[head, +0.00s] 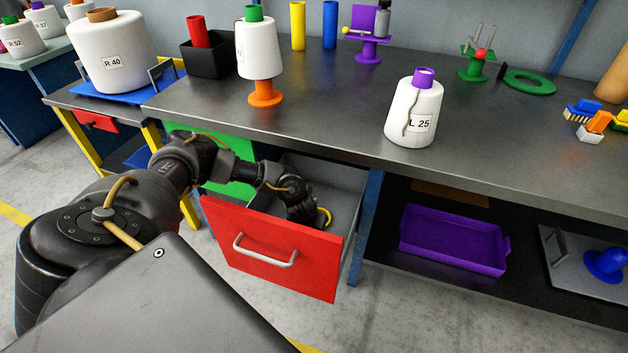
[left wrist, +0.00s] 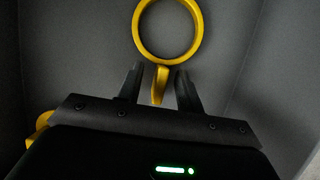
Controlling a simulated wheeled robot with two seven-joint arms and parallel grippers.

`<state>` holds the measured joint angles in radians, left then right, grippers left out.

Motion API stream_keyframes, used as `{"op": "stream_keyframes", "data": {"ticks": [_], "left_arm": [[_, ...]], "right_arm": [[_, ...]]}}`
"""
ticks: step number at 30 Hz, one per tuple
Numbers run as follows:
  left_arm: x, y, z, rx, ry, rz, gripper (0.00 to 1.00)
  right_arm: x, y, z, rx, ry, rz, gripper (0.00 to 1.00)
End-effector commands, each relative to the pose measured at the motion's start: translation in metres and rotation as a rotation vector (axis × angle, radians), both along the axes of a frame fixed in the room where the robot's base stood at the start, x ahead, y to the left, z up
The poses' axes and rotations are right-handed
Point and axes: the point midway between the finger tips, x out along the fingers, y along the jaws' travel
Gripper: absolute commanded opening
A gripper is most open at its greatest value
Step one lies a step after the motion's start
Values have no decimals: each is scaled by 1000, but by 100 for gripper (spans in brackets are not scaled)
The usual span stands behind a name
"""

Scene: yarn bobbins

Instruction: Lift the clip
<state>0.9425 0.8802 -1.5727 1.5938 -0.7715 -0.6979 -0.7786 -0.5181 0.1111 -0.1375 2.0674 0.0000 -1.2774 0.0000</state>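The clip is a yellow ring with a short tail. In the left wrist view the clip (left wrist: 140,32) is ahead of my left gripper (left wrist: 160,82), and its tail lies between the two fingers. The fingers are apart, with a gap on each side of the tail. In the head view my left gripper (head: 305,212) reaches down into the open red-fronted drawer (head: 270,245), and part of the yellow clip (head: 326,216) shows beside it. My right gripper is not in view.
Grey drawer walls surround my left gripper. Another yellow piece (left wrist: 40,128) shows at the left in the wrist view. The workbench (head: 330,100) above carries bobbins, including a white one (head: 410,115) labelled L 25. A purple tray (head: 453,238) is on the lower shelf at the right.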

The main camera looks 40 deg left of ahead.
Motion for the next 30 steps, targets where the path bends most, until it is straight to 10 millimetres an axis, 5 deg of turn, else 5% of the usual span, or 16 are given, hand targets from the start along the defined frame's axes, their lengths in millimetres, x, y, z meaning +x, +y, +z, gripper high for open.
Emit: {"op": "stream_keyframes", "data": {"ticks": [7,15,30], "left_arm": [[1,0,-1,-1,0,-1,36],[1,0,-1,0,0,-1,1],[1,0,8,-1,0,-1,0]], "right_arm": [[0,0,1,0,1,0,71],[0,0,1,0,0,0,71],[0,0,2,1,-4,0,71]]}}
